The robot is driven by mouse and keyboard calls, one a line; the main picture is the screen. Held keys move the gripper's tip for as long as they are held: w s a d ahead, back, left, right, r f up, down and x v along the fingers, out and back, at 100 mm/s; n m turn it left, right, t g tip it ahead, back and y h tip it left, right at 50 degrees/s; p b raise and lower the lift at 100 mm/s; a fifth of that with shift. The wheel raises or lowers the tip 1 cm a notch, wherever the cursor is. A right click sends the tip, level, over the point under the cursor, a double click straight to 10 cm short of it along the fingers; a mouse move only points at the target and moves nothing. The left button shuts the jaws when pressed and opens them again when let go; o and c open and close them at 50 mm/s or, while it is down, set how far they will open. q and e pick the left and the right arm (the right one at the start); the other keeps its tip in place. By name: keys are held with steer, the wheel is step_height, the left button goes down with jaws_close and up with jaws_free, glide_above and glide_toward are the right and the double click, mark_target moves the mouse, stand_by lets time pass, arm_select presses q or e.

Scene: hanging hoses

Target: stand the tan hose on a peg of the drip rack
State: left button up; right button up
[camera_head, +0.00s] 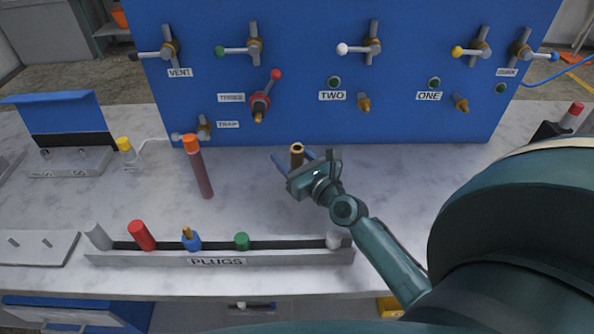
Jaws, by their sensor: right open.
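The tan hose (297,149) shows only as a short upright end with a dark open bore, in front of the blue panel. My right gripper (296,161) is open, with its fingers around or just beside that end; I cannot tell if they touch it. The rest of the hose is hidden behind the gripper. My left gripper is out of view.
A PLUGS tray (222,258) with several coloured plugs runs along the front. The blue valve panel (300,85) rises behind. Bare bench lies between hose and tray.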

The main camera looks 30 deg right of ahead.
steer(key=c, duration=1)
